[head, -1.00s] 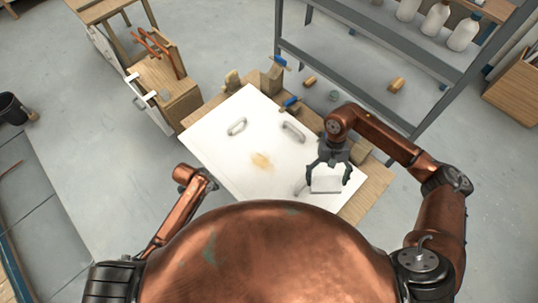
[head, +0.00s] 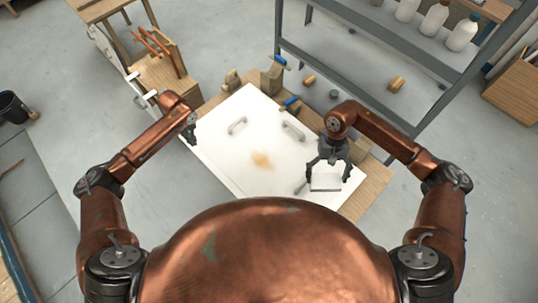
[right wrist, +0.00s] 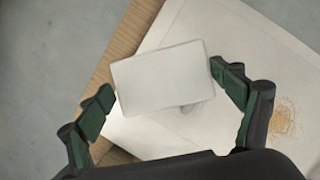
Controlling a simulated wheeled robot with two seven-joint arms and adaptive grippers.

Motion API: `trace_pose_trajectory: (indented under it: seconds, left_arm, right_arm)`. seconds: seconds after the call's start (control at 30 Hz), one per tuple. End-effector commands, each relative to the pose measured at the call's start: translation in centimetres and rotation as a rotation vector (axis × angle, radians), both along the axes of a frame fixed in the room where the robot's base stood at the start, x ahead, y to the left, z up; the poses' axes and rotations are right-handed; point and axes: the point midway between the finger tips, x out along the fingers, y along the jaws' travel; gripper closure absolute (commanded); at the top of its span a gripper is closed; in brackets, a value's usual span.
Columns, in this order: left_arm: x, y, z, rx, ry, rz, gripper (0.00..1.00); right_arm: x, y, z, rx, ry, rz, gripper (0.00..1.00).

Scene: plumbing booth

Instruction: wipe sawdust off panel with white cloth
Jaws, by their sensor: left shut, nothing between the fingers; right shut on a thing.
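The white panel (head: 226,163) lies flat on a wooden bench. A tan patch of sawdust (head: 262,160) is near its middle; the right wrist view shows it at the right (right wrist: 285,118). My right gripper (head: 328,170) is shut on the white cloth (head: 325,183), over the panel's near right part. In the right wrist view the cloth (right wrist: 160,78) is a flat white block between the two fingers; I cannot tell whether it touches the panel. My left gripper (head: 190,132) is shut and empty at the panel's left edge, partly hidden by its arm.
Two grey handles (head: 237,126) (head: 293,130) stand up from the panel. Blue-handled clamps (head: 291,102) and wooden blocks (head: 272,78) line the far edge. A grey shelf (head: 375,50) with bottles stands behind. Bare bench wood (head: 368,192) shows at the right.

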Motion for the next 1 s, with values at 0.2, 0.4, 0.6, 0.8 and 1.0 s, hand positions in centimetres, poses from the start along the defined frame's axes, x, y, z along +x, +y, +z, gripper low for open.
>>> trace_pose_trajectory:
  seconds: [0.2,0.4,0.6,0.8,1.0]
  left_arm:
    - [0.6,0.8,0.4,0.009,0.004,-0.047,1.00]
    - [0.6,0.8,-1.4,0.009,0.004,-0.046,1.00]
    - [0.6,0.8,-3.6,0.009,0.004,-0.046,1.00]
    - [0.6,0.8,-4.3,0.009,0.004,-0.045,1.00]
    - [0.6,0.8,-4.1,0.010,0.003,-0.045,1.00]
  right_arm:
    - [0.0,0.0,-0.4,0.000,0.001,0.000,0.33]
    - [0.0,0.0,-2.2,0.000,0.002,0.000,0.33]
    - [0.0,0.0,-4.3,0.000,0.005,0.000,0.33]
    - [0.0,0.0,-5.0,0.000,0.005,0.000,0.33]
    - [0.0,0.0,-4.8,0.000,0.005,0.000,0.33]
